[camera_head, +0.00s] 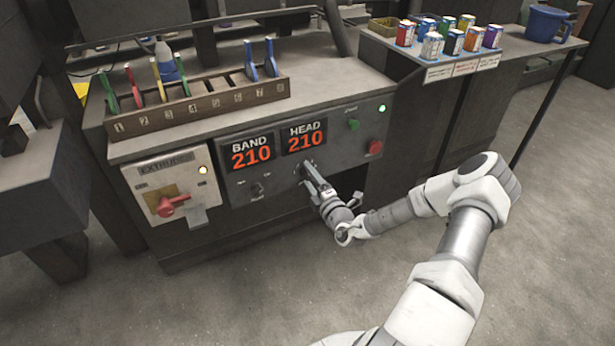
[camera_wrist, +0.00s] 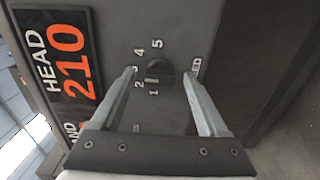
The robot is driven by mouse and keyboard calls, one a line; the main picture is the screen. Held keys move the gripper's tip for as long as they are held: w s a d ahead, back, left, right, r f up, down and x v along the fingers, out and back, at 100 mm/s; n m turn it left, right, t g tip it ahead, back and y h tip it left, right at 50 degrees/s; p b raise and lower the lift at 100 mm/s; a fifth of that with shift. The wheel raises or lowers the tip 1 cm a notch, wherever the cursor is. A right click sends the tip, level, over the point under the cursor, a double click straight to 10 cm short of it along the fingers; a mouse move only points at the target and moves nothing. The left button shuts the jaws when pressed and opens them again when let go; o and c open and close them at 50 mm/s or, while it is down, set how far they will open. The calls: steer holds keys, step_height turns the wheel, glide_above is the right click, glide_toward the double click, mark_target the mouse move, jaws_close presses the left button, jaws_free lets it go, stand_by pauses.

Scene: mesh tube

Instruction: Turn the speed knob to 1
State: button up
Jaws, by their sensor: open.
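The speed knob (camera_wrist: 162,73) is a small dark round knob on the grey panel, with numbers 1 to 5 printed around its left side in the wrist view. A small pale mark shows at its lower left, near the 1 and 2; I cannot tell exactly which number it points to. My gripper (camera_wrist: 160,76) is open, with one fingertip on each side of the knob and gaps visible between. In the head view my gripper (camera_head: 309,172) reaches the panel below the HEAD display and hides the knob.
The HEAD display (camera_head: 304,137) and BAND display (camera_head: 250,153) both read 210. A red rotary switch (camera_head: 171,205) is at left. Green (camera_head: 353,125) and red (camera_head: 375,147) buttons are at right. A smaller knob (camera_head: 257,190) is below BAND. A tool rack (camera_head: 205,100) stands on top.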

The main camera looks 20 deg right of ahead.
jaws_close()
stand_by(0.5)
steer(key=shift+r+n+p, duration=0.1)
steer(key=shift+n+p, duration=0.2)
steer(key=shift+p, duration=0.15)
steer(key=n+p, duration=0.1)
steer(key=p, duration=0.1)
steer(key=shift+r+n+p, duration=0.15)
steer(key=shift+n+p, duration=0.15)
steer(key=n+p, duration=0.4)
steer(key=shift+n, duration=0.3)
steer(key=n+p, duration=0.3)
steer(key=n, duration=0.2)
steer(key=n+p, duration=0.1)
steer(key=n, duration=0.3)
steer(key=shift+f+p, duration=0.3)
steer(key=shift+p, duration=0.05)
steer(key=shift+d, duration=0.1)
